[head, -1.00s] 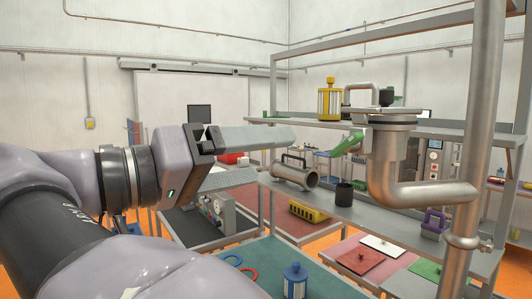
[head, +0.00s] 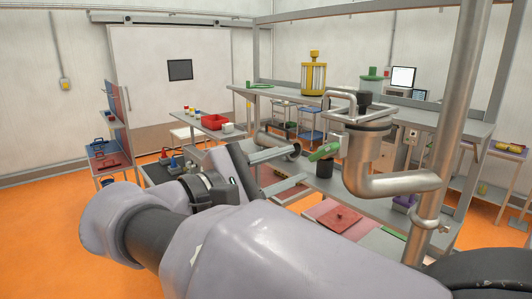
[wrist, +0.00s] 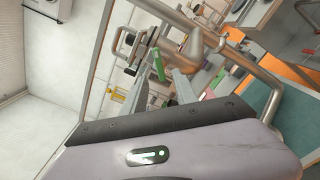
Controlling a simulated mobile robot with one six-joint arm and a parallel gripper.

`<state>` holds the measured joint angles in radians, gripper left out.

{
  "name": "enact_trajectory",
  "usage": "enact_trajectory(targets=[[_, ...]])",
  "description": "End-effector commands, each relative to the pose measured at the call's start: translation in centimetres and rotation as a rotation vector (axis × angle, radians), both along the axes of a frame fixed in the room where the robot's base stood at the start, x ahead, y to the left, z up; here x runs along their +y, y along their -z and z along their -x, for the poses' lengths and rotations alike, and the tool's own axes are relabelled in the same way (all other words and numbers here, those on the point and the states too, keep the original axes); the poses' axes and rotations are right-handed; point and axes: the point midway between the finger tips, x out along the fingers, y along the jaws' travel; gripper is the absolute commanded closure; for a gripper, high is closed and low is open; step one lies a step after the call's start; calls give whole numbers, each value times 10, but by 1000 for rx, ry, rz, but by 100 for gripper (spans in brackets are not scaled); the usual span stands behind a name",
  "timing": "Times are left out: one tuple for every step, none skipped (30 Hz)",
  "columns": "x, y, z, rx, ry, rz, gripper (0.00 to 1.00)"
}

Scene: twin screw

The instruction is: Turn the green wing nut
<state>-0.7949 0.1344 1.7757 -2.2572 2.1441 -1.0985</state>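The green wing nut (head: 323,152) is on the left side of the metal pipe elbow, below its flange. It is tilted, with its left end lower. My gripper (head: 301,165) is to its left in the head view. Its two fingers are apart with nothing between them and point toward the nut. In the wrist view the green wing nut (wrist: 158,66) appears just beyond and between the tips of my gripper (wrist: 161,76). I cannot tell whether a finger touches it.
The metal pipe (head: 398,181) bends and joins a tall vertical post (head: 455,130) at the right. A dark red board (head: 338,219) lies lower down.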

Motion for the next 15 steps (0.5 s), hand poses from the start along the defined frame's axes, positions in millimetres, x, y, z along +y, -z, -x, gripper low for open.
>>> enact_trajectory(targets=[[-13, 0, -8, 1, 7, 0, 65], [-20, 0, -13, 0, 6, 0, 65], [-29, 0, -20, 0, 6, 0, 65], [-34, -1, -24, -1, 5, 0, 65], [-40, -1, -28, -1, 5, 0, 65], [-46, -1, -32, -1, 4, -1, 65], [-50, -1, -36, -1, 3, -1, 65], [-54, -1, -39, -1, 3, -1, 65], [-58, -1, -42, -1, 3, -1, 65], [-60, -1, -44, -2, 1, -1, 65], [-62, -1, -45, -2, 1, -1, 65], [-64, -1, -47, -2, 1, -1, 65], [-65, -1, -47, -2, 1, -2, 65], [-66, -1, -48, -2, 0, -2, 65], [-66, -1, -49, -3, -1, -1, 65]])
